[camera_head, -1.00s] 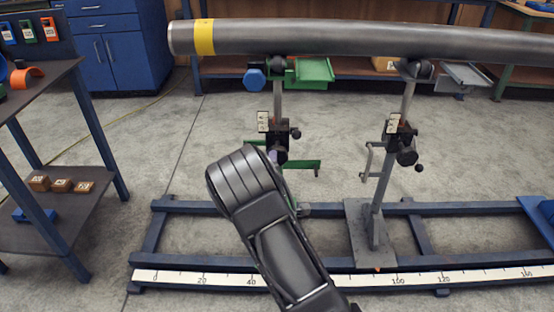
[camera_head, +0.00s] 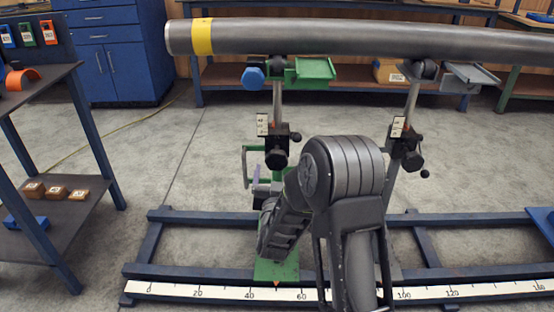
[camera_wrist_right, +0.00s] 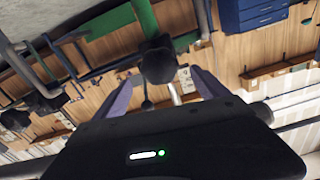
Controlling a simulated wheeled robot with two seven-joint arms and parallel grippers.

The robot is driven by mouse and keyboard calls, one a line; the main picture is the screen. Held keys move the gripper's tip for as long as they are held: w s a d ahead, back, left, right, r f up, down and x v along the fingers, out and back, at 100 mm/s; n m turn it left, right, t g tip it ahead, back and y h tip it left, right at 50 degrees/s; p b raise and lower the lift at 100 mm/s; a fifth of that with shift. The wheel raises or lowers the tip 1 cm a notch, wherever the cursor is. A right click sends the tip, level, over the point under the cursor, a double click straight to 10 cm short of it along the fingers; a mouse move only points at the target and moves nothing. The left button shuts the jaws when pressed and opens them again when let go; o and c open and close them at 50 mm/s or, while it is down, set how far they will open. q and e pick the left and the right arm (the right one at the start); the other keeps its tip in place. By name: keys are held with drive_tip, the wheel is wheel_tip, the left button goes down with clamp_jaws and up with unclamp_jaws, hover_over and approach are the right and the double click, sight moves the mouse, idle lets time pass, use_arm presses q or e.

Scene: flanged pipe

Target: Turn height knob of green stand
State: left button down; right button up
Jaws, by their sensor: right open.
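The green stand (camera_head: 277,266) rises from the blue floor frame and bears the pipe's left part. Its black clamp block, with a label plate, has a dark round height knob (camera_head: 276,159) at its front. My right gripper (camera_head: 263,185) is just below that knob in the head view, partly hidden by my own wrist. In the right wrist view, the two purple-grey fingers of my right gripper (camera_wrist_right: 164,88) are apart, and the dark knob (camera_wrist_right: 158,62) appears between and beyond them. Whether they touch it I cannot tell. My left gripper is out of view.
The grey pipe (camera_head: 370,36) with a yellow band lies across the stands. A grey stand (camera_head: 411,105) with its own dark knob is to the right. A green crank-like bar (camera_head: 246,166) is left of the gripper. A dark shelf (camera_head: 70,210) stands at far left.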

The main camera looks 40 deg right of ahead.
sight(277, 162)
drive_tip(key=b+x, duration=0.1)
drive_tip(key=x, duration=0.5)
drive_tip(key=shift+w+d+f, duration=0.1)
drive_tip(key=shift+w+d, duration=0.15)
drive_tip(key=shift+w+d+b, duration=0.3)
drive_tip(key=shift+w, duration=0.15)
drive_tip(key=c, duration=1.4)
